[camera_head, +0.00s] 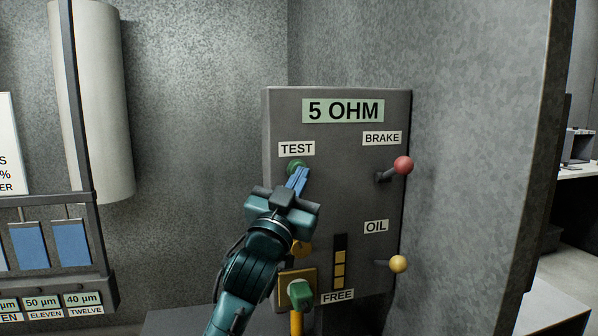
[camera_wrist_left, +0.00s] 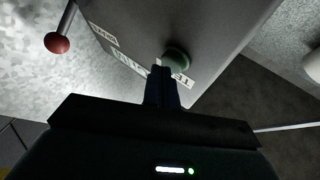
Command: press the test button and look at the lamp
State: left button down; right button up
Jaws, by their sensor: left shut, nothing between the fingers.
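The green test button (camera_head: 295,164) sits under the TEST label (camera_head: 296,149) on a grey panel (camera_head: 350,190) marked 5 OHM. My left gripper (camera_head: 300,173) is shut and empty, with its blue fingertips at the button's lower edge. In the left wrist view the round button (camera_wrist_left: 178,58) shows just beyond my fingertips (camera_wrist_left: 162,70). I cannot tell whether they touch it or whether it is pressed in. An amber round part (camera_head: 303,248) is partly hidden behind my left wrist. I cannot tell whether it is the lamp or whether it is lit. My right gripper is out of view.
A red-knobbed BRAKE lever (camera_head: 402,165) and a yellow-knobbed OIL lever (camera_head: 398,264) stick out at the panel's right. A green plug (camera_head: 300,293) with a yellow cable sits below, beside a yellow-barred gauge (camera_head: 339,263). A rack with blue plates (camera_head: 30,246) stands left.

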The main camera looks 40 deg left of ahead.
pick_arm(q)
jog(key=shift+w+a, duration=0.2)
dwell(0.3)
dwell(0.3)
jog(key=shift+s+d, duration=0.55)
jog(key=shift+d, duration=0.1)
jog(key=s+d, duration=0.3)
jog(key=shift+s+d+p, duration=0.15)
jog(key=shift+d+p, duration=0.2)
jog(key=shift+d, duration=0.05)
dwell(0.8)
